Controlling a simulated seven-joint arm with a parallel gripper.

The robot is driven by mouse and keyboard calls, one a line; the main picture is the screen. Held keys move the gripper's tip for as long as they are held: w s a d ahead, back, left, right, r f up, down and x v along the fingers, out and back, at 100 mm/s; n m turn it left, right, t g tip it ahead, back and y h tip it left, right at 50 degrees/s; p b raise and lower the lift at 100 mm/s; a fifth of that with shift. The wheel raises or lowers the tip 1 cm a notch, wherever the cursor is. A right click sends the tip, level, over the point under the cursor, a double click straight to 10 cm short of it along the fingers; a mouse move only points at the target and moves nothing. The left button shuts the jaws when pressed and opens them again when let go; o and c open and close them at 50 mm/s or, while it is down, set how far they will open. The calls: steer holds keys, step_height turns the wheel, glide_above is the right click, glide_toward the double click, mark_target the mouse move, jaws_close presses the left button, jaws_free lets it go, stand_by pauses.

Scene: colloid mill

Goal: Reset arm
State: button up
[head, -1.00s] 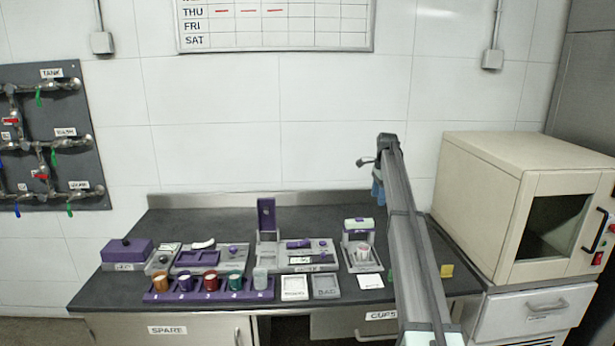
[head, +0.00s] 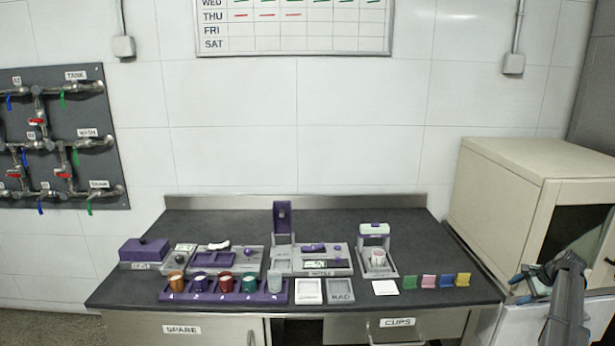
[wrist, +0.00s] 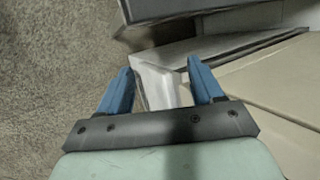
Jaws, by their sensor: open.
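My gripper (head: 522,283) is at the right of the head view, in front of the beige oven-like cabinet and right of the counter. In the wrist view its two blue fingers (wrist: 160,92) are spread apart with nothing held between them. Behind them, the wrist view shows a pale panel edge, the beige cabinet side and the speckled floor. My arm covers part of the cabinet's lower front in the head view.
The dark counter (head: 230,222) carries a purple rack (head: 222,291) of coloured cups, a purple-and-grey mill (head: 310,258), a small press (head: 376,250) and several coloured cards (head: 445,280). The beige cabinet (head: 500,190) stands at right. Pipes hang on the left wall panel (head: 100,115).

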steer(key=s+a+f+n+h, duration=0.1)
steer(key=s+a+f, duration=0.25)
steer(key=f, duration=0.55)
steer(key=s+a+f, duration=0.2)
steer(key=a+f, duration=0.2)
steer(key=f, duration=0.5)
steer(key=s+a+f+n+g, duration=0.2)
steer(key=s+a+f, duration=0.3)
steer(key=a, duration=0.5)
steer(key=s+a+f+n+g+y, duration=0.1)
steer(key=s+a+f+n+g, duration=0.1)
steer(key=s+a+f, duration=0.5)
steer(key=s+a+f+n+g, duration=0.15)
steer(key=a+f, duration=0.35)
steer(key=a, duration=0.7)
steer(key=s+a+f+n+g, duration=0.2)
steer(key=s+a+n, duration=0.1)
steer(key=s+a, duration=0.45)
steer(key=s+a+f+n+g, duration=0.25)
steer(key=s+a, duration=0.35)
steer(key=s, duration=0.3)
steer(key=s+a+n+g+h, duration=0.1)
steer(key=s+a+n, duration=0.2)
steer(key=s, duration=0.6)
steer(key=s+a+n+g+h, duration=0.1)
steer(key=s+a+n+h, duration=0.1)
steer(key=s, duration=0.7)
steer(key=shift+a+n, duration=0.4)
steer(key=shift+a, duration=0.15)
